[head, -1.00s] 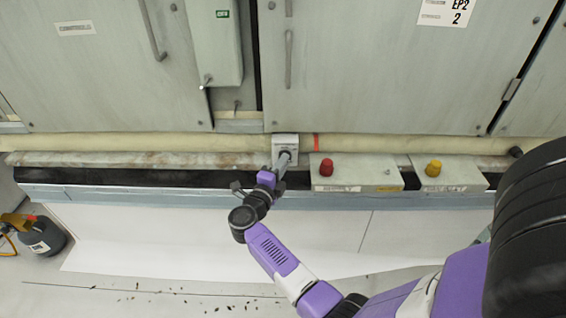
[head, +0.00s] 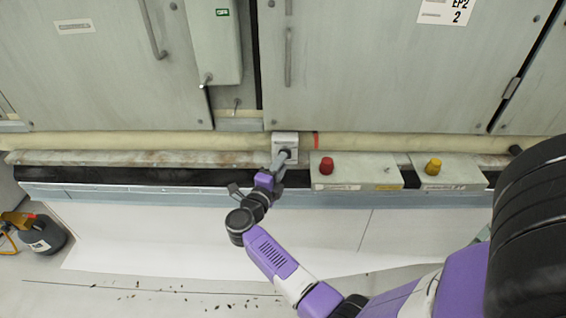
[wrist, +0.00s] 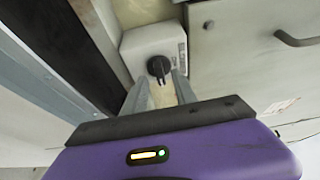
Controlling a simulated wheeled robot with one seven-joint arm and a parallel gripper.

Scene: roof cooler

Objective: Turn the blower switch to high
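The blower switch is a black rotary knob (wrist: 158,67) on a small pale grey box (wrist: 150,45). In the head view, the box (head: 285,139) is fixed low on the cabinet front, and the knob is mostly hidden behind my gripper. My gripper (wrist: 161,76) has its two grey fingers spread, one on each side of the knob's handle, with a gap showing on both sides. I cannot tell whether either finger touches it. In the head view, my gripper (head: 281,159) points at the box. The knob's setting marks are not readable.
To the right on the ledge are a box with a red button (head: 326,165) and a box with a yellow button (head: 433,166). A grey control box (head: 214,45) hangs above left. A dark canister (head: 42,236) stands on the floor at far left.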

